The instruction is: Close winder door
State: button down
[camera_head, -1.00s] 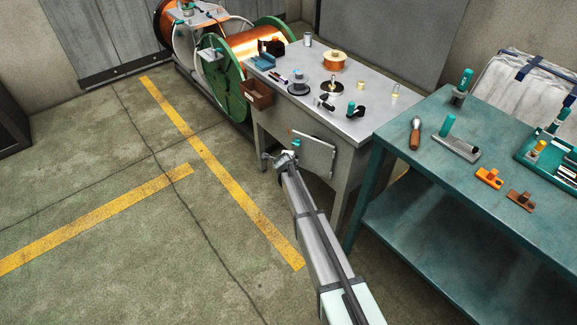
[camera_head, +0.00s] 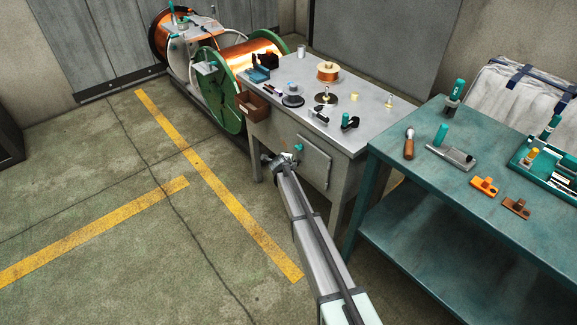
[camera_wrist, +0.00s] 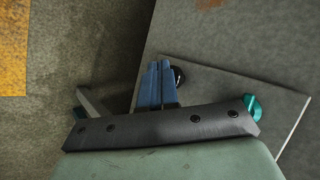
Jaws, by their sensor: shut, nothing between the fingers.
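The winder door (camera_head: 314,163) is a grey panel on the front of the grey metal bench. It looks nearly in line with the bench front; whether a gap is left I cannot tell. My gripper (camera_head: 287,160) is at the door's left edge. In the wrist view my blue fingers (camera_wrist: 160,82) are shut together and empty, over the left part of the door panel (camera_wrist: 225,86). A round dark knob (camera_wrist: 180,75) shows just right of the fingertips, and a teal knob (camera_wrist: 253,106) farther right. Contact cannot be told.
The bench top (camera_head: 370,110) carries a copper spool (camera_head: 327,72) and small parts. A small brown drawer (camera_head: 252,105) sticks out at its left. A teal table (camera_head: 400,195) with tools stands close on the right. The floor on the left is clear, with yellow lines.

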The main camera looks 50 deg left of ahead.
jog(key=s+r, duration=0.7)
jog(key=s, duration=0.4)
jog(key=shift+r, duration=0.1)
